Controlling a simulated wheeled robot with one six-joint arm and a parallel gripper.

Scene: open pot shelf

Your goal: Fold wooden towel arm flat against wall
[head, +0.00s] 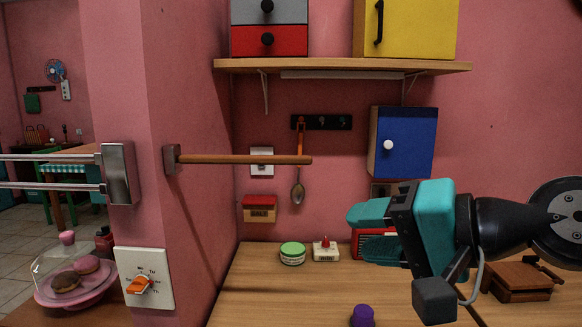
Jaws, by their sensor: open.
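The wooden towel arm (245,159) is a thin brown rod. It sticks out to the right from a dark bracket (171,160) on the pink wall (188,80) at the left, standing away from that wall. Its free end is near the middle of the head view. My gripper (362,232) is at the right, with teal fingers pointing left. It is open, apart from the rod, to the right of and lower than its free end. The jaw gap is seen from the side, and nothing shows held in it.
A spoon (298,190) hangs from a hook rail (322,122) behind the rod's end. A wooden shelf (340,66) is above, with a blue cabinet (403,142) below it. A green-lidded jar (292,254) and a purple object (362,316) stand on the counter (265,295).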

